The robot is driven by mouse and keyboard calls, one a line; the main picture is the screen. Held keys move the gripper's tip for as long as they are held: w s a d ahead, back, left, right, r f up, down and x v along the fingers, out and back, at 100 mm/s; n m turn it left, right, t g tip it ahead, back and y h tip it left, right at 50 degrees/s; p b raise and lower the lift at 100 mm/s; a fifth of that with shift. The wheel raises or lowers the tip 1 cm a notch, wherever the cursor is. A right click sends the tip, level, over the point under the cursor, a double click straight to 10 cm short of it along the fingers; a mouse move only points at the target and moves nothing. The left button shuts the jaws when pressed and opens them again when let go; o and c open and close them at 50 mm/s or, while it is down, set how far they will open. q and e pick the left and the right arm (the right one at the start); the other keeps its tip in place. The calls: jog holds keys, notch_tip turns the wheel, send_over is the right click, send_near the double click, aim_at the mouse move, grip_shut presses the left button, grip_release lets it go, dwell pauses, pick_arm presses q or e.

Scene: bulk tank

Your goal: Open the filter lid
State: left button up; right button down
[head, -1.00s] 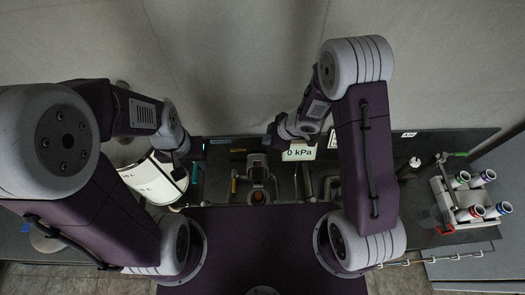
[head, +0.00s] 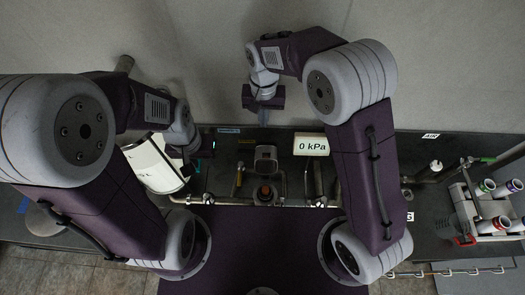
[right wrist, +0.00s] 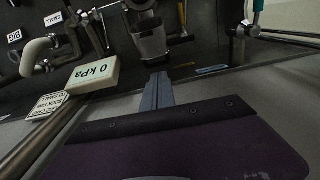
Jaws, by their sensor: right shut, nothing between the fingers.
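The filter appears to be the small fitting at the middle of the dark panel, with a round orange-brown part (head: 265,193) at its near end. A grey squarish part (head: 266,158), perhaps its lid, stands just behind; I cannot tell whether it is open. It also shows in the right wrist view (right wrist: 151,42). My right gripper (head: 263,118) is shut and empty, beyond the grey part against the wall. Its fingers (right wrist: 157,92) point towards the grey part in the wrist view, apart from it.
A "0 kPa" sign (head: 311,145) stands right of the fitting, with pipes around it. A white cylinder (head: 155,167) is at the left, partly behind my left arm. A rack (head: 478,213) with several coloured-rimmed cups is at the far right. The wall behind is bare.

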jog(key=p, duration=0.3)
send_over(263, 146)
notch_tip(263, 146, down, 9)
jog(key=shift+w+f, duration=0.15)
jog(key=shift+f, duration=0.05)
jog(key=s+p, duration=0.2)
jog(key=shift+s+r+p, duration=0.3)
jog(key=shift+s, duration=0.1)
jog(key=shift+s+d, duration=0.1)
jog(key=shift+s, duration=0.4)
jog(key=shift+w, duration=0.1)
